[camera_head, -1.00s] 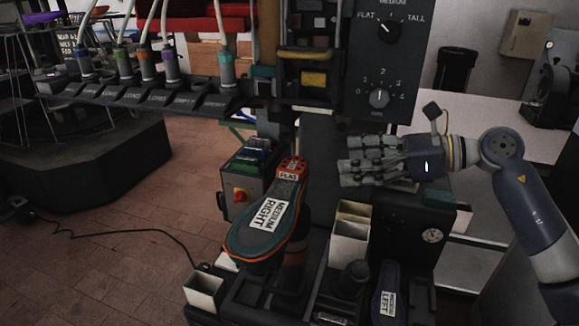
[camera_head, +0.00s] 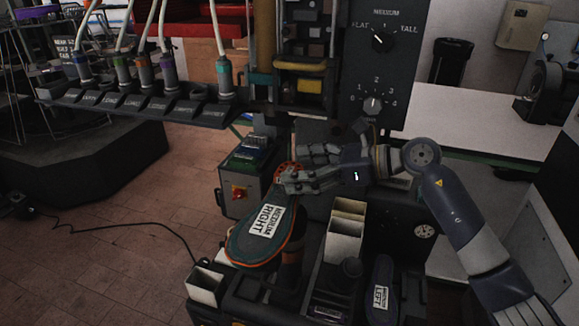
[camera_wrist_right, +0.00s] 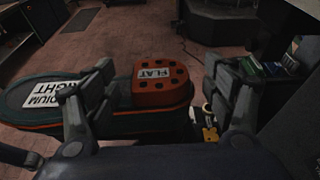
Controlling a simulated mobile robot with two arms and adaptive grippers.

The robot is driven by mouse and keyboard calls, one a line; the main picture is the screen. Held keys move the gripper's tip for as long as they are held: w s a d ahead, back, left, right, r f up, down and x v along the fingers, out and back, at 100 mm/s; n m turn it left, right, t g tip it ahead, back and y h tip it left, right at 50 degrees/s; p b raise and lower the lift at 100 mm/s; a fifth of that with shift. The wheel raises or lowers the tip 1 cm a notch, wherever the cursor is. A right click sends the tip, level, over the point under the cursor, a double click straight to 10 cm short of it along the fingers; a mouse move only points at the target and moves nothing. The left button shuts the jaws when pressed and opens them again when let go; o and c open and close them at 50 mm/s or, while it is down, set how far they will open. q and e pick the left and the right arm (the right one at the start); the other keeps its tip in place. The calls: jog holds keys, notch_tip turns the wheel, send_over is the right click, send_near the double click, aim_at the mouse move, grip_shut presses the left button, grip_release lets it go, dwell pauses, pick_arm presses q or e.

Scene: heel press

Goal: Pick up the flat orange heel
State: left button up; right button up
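The flat orange heel (camera_wrist_right: 160,82), with holes in its top and a white FLAT label, rests on the heel end of the MEDIUM RIGHT sole (camera_wrist_right: 30,100). In the head view the heel (camera_head: 284,166) is partly hidden by my right gripper (camera_head: 292,168), and the sole (camera_head: 248,238) extends toward the lower left. In the right wrist view my right gripper (camera_wrist_right: 163,92) is open, with its fingers apart on either side of the heel. A gap shows on each side, wider on the right. My left gripper is not in view.
A control box with a red knob (camera_head: 240,191) stands left of the heel. White bins (camera_head: 345,232) and the MEDIUM LEFT piece (camera_head: 380,285) are to the right and front. A panel with dials (camera_head: 378,70) and a tool rack (camera_head: 140,105) stand behind.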

jog(key=shift+f, duration=0.2)
jog(key=shift+c, duration=0.3)
jog(key=shift+s, duration=0.15)
jog(key=c, duration=1.1)
